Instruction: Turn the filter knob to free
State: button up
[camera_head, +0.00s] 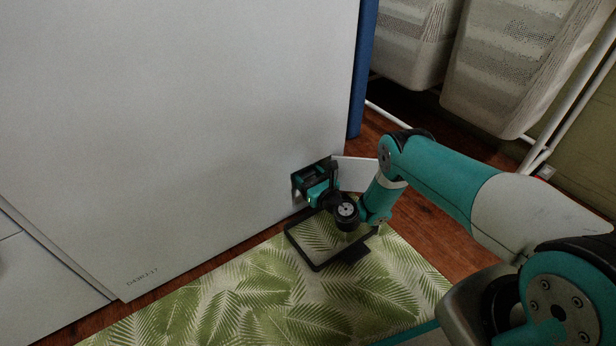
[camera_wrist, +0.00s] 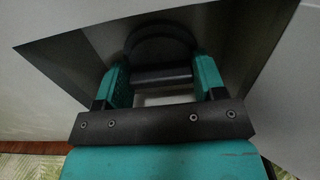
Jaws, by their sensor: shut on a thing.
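The filter knob (camera_wrist: 161,76) is dark, with a round rim and a raised bar across it. It sits inside a recess low in the front of a white appliance (camera_head: 190,120). My gripper (camera_head: 313,182) reaches into this recess and hides the knob in the head view. In the wrist view, its two teal fingers stand on either side of the knob's bar and are shut on it. I cannot read any marking on the knob. A small white flap (camera_head: 357,173) stands open at the right of the recess.
A black-rimmed tray (camera_head: 303,257) lies below the recess on a leaf-patterned mat (camera_head: 230,303). Pale baskets (camera_head: 520,65) hang on a white frame at the back right. Bare wooden floor (camera_head: 425,238) shows to the right of the mat.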

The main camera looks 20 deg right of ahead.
jog(key=shift+n, duration=0.3)
jog(key=n+p, duration=0.2)
jog(key=n, duration=0.2)
jog(key=n+p, duration=0.2)
jog(key=n, duration=0.2)
jog(key=shift+a+n, duration=0.15)
jog(key=shift+n, duration=0.25)
jog(key=n+p, duration=0.2)
jog(key=n, duration=0.2)
jog(key=shift+s+f+n, duration=0.1)
jog(key=shift+n, duration=0.2)
jog(key=shift+f+n+p, duration=0.15)
jog(key=shift+n+p, duration=0.7)
jog(key=shift+n, duration=1.05)
jog(key=o, duration=0.9)
